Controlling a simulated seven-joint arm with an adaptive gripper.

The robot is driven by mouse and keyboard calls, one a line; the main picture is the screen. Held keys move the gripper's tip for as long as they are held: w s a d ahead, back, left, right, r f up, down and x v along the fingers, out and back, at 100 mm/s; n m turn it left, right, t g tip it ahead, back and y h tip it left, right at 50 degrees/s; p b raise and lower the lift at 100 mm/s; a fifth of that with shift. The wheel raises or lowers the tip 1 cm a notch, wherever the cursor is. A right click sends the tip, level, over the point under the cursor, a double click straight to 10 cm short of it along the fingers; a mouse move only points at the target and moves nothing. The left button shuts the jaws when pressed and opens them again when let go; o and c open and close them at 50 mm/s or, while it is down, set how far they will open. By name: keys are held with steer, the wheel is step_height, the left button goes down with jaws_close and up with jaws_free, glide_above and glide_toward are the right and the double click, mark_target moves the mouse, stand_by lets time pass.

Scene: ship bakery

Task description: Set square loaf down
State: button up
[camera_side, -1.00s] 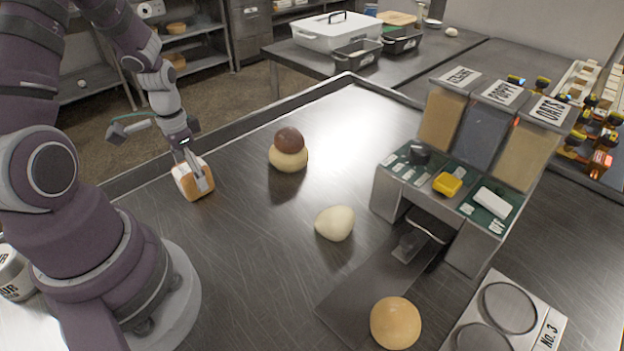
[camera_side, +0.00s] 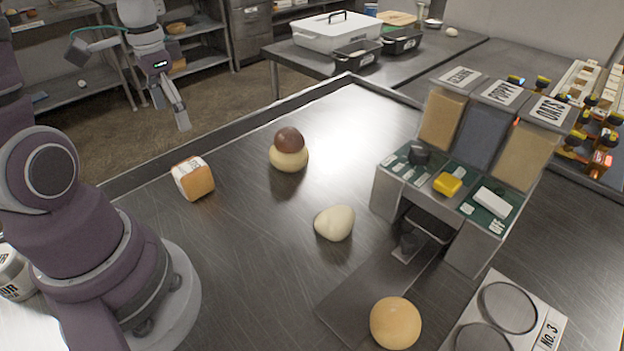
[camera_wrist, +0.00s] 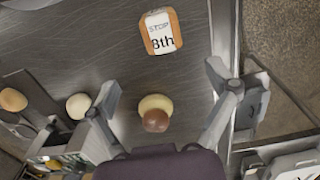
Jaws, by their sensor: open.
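The square loaf (camera_side: 194,178) rests on the metal worktable (camera_side: 250,240) toward its left edge, in the side view. It has an orange-brown crust and a pale labelled face. In the wrist view the loaf (camera_wrist: 161,31) lies near the top, with "STOP" and "8th" readable on its label. My gripper (camera_side: 172,116) is raised well above and behind the loaf, apart from it. In the wrist view my gripper's fingers (camera_wrist: 165,105) are spread wide with nothing held between them.
A two-part bun (camera_side: 289,152), brown on pale, stands right of the loaf. A pale dough ball (camera_side: 334,223) and a tan dough ball (camera_side: 396,323) lie nearer the front. A topping dispenser (camera_side: 480,130) stands at right. The table around the loaf is clear.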

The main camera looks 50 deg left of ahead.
steer(key=d+r+t, duration=0.2)
steer(key=d+r, duration=0.1)
steer(key=d, duration=0.4)
steer(key=d+r+t, duration=0.3)
steer(key=d, duration=0.4)
steer(key=shift+s+d+r, duration=0.25)
steer(key=shift+s+d, duration=0.05)
steer(key=shift+d, duration=0.05)
